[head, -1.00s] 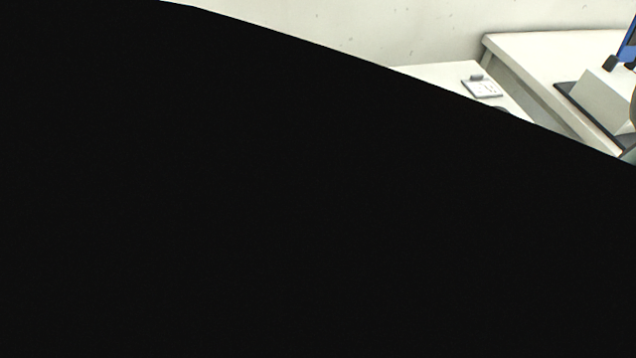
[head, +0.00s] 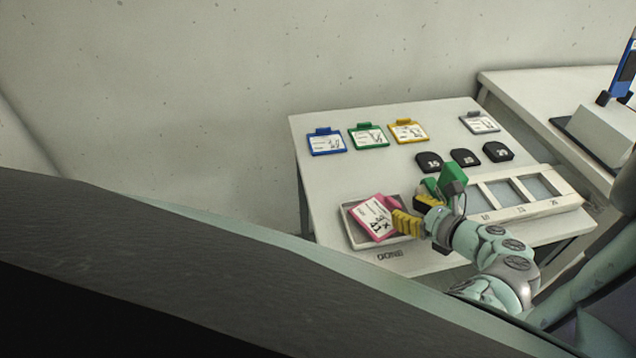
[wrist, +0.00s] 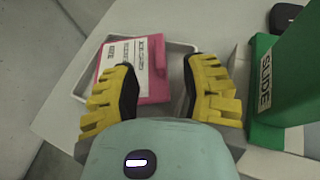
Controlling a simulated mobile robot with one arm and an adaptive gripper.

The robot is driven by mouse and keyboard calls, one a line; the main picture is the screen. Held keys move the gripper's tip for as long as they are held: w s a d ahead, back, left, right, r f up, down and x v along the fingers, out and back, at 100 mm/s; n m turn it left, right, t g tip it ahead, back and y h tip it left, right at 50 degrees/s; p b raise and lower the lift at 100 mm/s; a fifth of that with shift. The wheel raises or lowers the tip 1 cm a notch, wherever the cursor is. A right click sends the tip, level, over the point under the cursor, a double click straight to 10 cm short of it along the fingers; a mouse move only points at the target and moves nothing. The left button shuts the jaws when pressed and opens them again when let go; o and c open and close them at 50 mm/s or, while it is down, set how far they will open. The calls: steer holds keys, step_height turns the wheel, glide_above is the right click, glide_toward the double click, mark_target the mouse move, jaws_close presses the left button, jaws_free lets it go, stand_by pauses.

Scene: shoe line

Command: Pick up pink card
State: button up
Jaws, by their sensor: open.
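The pink card (head: 373,219) lies tilted in a shallow white tray (head: 350,234) at the table's front left, with a white label facing up. In the wrist view the pink card (wrist: 157,88) lies beyond and between my fingers. My gripper (head: 412,212) is at the right side of the tray. In the wrist view my gripper (wrist: 164,78) has its two yellow-padded fingers apart on either side of the card's near end, with nothing visibly clamped. I cannot tell whether a finger touches the card.
A green block (wrist: 288,80) marked SLIDE stands close right of my gripper. Blue (head: 327,142), green (head: 369,136), yellow (head: 408,132) and grey (head: 480,122) cards lie at the back. Black numbered pieces (head: 464,158) and a compartment rack (head: 540,205) are on the right.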

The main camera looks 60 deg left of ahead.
steer(key=shift+x, duration=1.2)
steer(key=shift+o, duration=0.2)
jaws_close()
steer(key=shift+d, duration=0.1)
